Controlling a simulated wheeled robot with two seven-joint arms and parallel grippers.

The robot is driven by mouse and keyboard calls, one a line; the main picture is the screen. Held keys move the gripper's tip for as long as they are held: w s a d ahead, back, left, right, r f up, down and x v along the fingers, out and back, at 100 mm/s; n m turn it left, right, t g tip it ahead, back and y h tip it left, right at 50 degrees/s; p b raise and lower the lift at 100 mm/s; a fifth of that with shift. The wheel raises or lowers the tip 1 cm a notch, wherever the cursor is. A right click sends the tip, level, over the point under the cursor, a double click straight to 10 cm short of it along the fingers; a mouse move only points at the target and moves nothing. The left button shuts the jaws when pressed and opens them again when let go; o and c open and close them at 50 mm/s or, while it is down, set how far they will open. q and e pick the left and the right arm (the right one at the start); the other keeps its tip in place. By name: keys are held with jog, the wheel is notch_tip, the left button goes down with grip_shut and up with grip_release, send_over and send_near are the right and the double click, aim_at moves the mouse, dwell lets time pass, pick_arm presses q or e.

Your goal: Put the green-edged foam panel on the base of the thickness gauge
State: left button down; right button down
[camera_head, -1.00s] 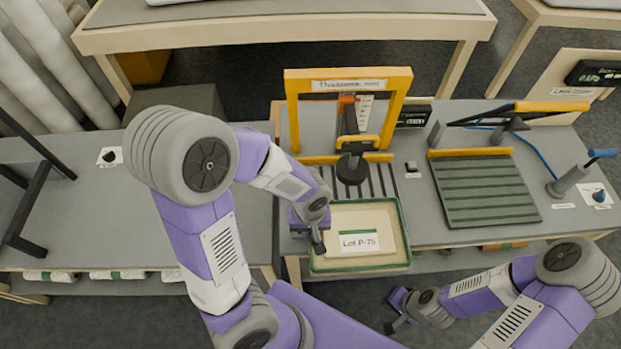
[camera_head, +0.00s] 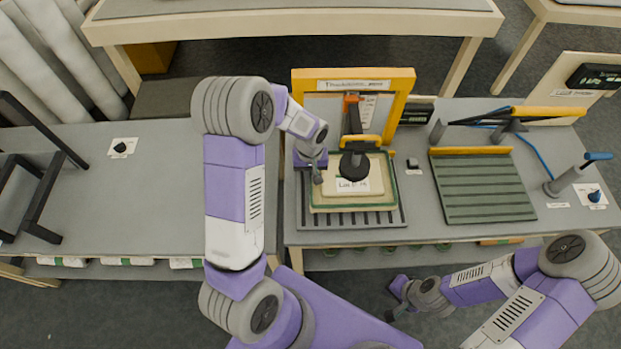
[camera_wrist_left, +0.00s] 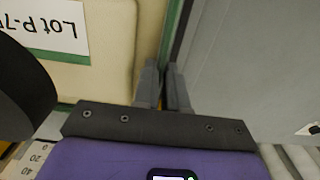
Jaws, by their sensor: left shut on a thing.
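The green-edged foam panel (camera_head: 375,205) is cream with a white lot label and lies over the slatted base (camera_head: 396,220) of the thickness gauge (camera_head: 405,85). The gauge's round black foot (camera_head: 354,165) is above the panel's far part and hides some of it. My left gripper (camera_head: 318,178) is shut on the panel's left edge; the wrist view shows its fingers (camera_wrist_left: 168,88) closed at the green edge. I cannot tell whether the panel rests fully on the slats. My right gripper (camera_head: 392,312) is low in front of the table, apart from everything; its jaws are too small to read.
A green ribbed board (camera_head: 483,190) lies right of the gauge. A small black object (camera_head: 412,163) sits between them. The left table top (camera_head: 170,190) is mostly clear.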

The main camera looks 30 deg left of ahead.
pick_arm(q)
notch_tip(320, 180, down, 3)
jog(key=shift+s+f, duration=0.1)
jog(key=shift+f, duration=0.1)
jog(key=shift+f, duration=0.15)
jog(key=c, duration=1.2)
grip_release()
